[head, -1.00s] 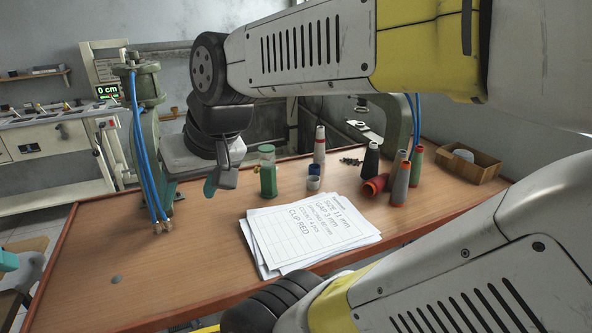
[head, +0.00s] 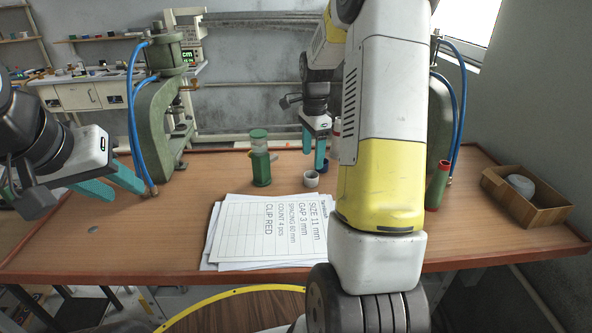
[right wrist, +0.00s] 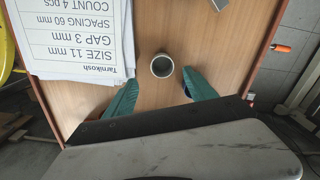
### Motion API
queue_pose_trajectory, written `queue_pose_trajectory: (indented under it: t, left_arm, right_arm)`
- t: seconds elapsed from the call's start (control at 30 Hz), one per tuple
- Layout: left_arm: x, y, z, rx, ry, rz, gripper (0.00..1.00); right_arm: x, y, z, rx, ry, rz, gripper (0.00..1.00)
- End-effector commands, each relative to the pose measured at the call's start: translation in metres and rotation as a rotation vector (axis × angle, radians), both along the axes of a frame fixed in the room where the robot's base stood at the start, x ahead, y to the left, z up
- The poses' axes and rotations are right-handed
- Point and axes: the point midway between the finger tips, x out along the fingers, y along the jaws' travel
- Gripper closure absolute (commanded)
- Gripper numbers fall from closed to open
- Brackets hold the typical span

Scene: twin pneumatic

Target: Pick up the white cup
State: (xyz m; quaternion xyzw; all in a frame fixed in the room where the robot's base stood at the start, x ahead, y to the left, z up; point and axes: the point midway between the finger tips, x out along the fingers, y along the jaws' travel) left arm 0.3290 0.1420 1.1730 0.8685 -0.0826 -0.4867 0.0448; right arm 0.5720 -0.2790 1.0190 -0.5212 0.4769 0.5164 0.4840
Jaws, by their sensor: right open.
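The white cup (head: 311,179) stands upright on the wooden table, just behind the papers. It also shows in the right wrist view (right wrist: 162,66), where its round open top faces the camera. My right gripper (head: 314,161) has teal fingers and points down just above and behind the cup. In the right wrist view the fingers (right wrist: 160,75) are spread, with the cup between their tips in the picture and nothing held. My left gripper (head: 129,193) is open and empty over the left part of the table.
Papers (head: 240,232) lie in front of the cup. A green jar (head: 260,160) stands to its left. Green presses (head: 160,110) stand at both sides. A green spool (head: 437,185) and a cardboard box (head: 520,205) are at right. My right arm hides other things behind it.

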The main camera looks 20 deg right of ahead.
Motion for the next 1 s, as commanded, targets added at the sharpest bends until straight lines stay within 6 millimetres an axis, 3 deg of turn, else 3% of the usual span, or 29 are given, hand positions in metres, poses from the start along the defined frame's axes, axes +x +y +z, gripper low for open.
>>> queue_pose_trajectory:
  t: [0.63, 0.93, 1.0]
  left_arm:
    - [0.000, 0.000, 0.000, 0.000, 0.000, 0.000, 0.64]
    - [0.000, 0.000, 0.000, 0.000, 0.000, 0.000, 0.64]
    - [0.000, 0.000, 0.000, 0.000, 0.000, 0.000, 0.64]
  right_arm:
    - [0.005, -0.002, -0.080, -0.002, 0.015, -0.035, 0.35]
    - [0.005, -0.002, -0.086, -0.003, 0.012, -0.034, 0.35]
    - [0.005, -0.002, -0.086, -0.003, 0.012, -0.034, 0.47]
